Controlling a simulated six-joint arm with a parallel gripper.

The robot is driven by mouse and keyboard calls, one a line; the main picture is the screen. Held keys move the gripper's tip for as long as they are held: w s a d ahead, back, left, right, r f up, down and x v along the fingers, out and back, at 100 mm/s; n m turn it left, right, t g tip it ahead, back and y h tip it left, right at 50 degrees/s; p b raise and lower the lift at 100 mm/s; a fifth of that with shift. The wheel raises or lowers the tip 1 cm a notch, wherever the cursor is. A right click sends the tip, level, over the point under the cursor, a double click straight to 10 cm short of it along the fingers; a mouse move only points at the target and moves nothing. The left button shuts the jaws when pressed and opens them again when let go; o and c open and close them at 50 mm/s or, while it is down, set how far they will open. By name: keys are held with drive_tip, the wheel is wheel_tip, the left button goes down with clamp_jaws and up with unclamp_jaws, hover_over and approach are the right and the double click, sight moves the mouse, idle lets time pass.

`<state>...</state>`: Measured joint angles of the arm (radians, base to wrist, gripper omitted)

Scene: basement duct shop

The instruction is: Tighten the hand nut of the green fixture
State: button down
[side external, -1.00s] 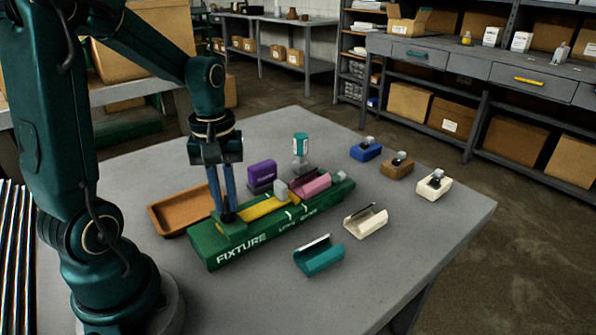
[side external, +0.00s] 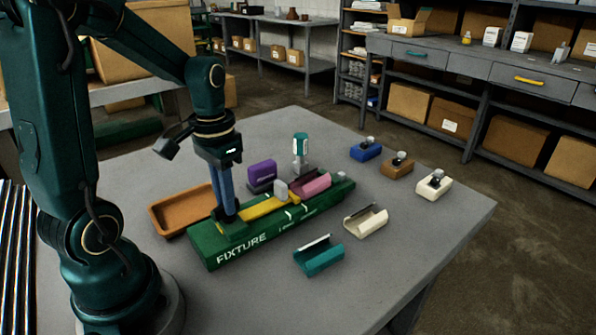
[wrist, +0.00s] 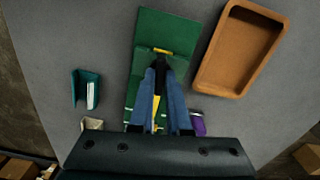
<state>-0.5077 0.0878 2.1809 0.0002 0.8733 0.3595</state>
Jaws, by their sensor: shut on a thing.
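The green fixture (side external: 270,228) lies on the grey table, with "FIXTURE" lettered on its side. A yellow slide (side external: 262,208) runs along its top to a grey jaw block (side external: 281,190). A pink part (side external: 311,184) sits in the far half, near the block; I cannot tell whether they touch. My gripper (side external: 226,215) points down at the near end of the fixture, its blue fingers shut on the hand nut, which the fingertips mostly hide. In the wrist view my gripper (wrist: 160,66) is over the green fixture (wrist: 165,28), with a little yellow showing at the tips.
An orange-brown tray (side external: 170,221) lies left of the fixture. A teal channel (side external: 319,257) and a cream channel (side external: 366,221) lie in front. Blue, brown and cream knobbed blocks sit at right.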

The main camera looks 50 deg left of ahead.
drive_tip(key=shift+m, duration=0.7)
drive_tip(key=c, duration=0.9)
unclamp_jaws()
drive_tip(key=shift+r, duration=0.1)
drive_tip(key=shift+r, duration=2.5)
